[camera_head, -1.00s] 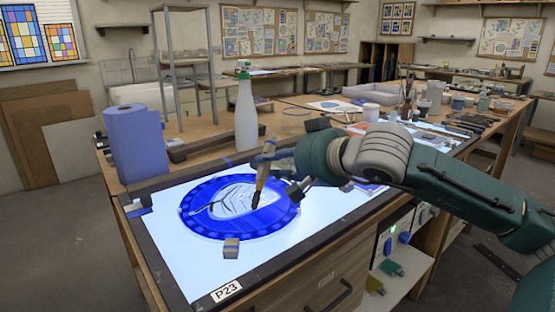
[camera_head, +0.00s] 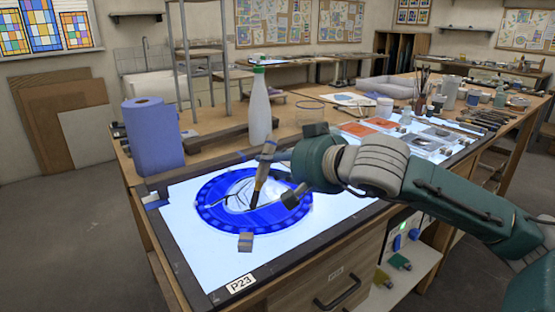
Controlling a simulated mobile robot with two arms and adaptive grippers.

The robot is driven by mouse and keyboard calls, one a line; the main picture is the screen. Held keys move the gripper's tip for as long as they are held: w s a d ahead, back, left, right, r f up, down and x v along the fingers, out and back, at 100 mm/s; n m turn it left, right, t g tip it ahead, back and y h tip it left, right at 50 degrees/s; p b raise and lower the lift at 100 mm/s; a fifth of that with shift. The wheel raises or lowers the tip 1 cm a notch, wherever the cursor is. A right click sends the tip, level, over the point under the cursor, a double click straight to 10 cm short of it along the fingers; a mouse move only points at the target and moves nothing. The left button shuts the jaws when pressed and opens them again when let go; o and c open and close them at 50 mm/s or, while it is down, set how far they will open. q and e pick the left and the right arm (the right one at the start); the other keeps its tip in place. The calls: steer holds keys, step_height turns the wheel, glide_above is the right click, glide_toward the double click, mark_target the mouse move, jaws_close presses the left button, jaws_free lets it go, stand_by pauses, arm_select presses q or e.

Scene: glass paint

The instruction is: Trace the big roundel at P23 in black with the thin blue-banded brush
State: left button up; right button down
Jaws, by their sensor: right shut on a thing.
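The big roundel (camera_head: 217,219) lies flat on the lit panel, with a blue ring and a pale centre that carries some dark lines. The P23 label (camera_head: 241,283) is at the panel's front edge. My right gripper (camera_head: 268,153) is over the far right part of the roundel, shut on a brush (camera_head: 260,183). The brush is nearly upright, with its dark tip down at the roundel's pale centre. I cannot tell whether the tip touches the glass, and the band colour is unclear. My left gripper is not in view.
A small grey block (camera_head: 245,243) sits at the roundel's front edge. A blue paper roll (camera_head: 153,138) and a white bottle with a green cap (camera_head: 258,112) stand behind the panel. Jars and trays crowd the bench at back right. The panel's front left (camera_head: 205,262) is clear.

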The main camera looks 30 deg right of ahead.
mark_target(260, 172)
steer(key=shift+a+f+p, duration=0.2)
steer(key=shift+a+p, duration=0.5)
steer(key=shift+a, duration=0.5)
steer(key=shift+w+a+r+p, duration=0.1)
steer(key=shift+w+a+p, duration=0.2)
steer(key=shift+a+p, duration=0.05)
steer(key=shift+w+a+p, duration=0.4)
steer(key=shift+w+a, duration=0.15)
steer(key=shift+a, duration=0.1)
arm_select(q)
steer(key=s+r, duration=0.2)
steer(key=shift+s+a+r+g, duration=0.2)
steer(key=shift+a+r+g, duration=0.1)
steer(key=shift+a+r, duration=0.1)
arm_select(e)
steer(key=shift+w, duration=0.1)
steer(key=shift+w+r, duration=0.15)
steer(key=shift+w, duration=1.15)
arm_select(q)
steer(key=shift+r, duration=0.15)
arm_select(e)
steer(key=shift+w, duration=0.15)
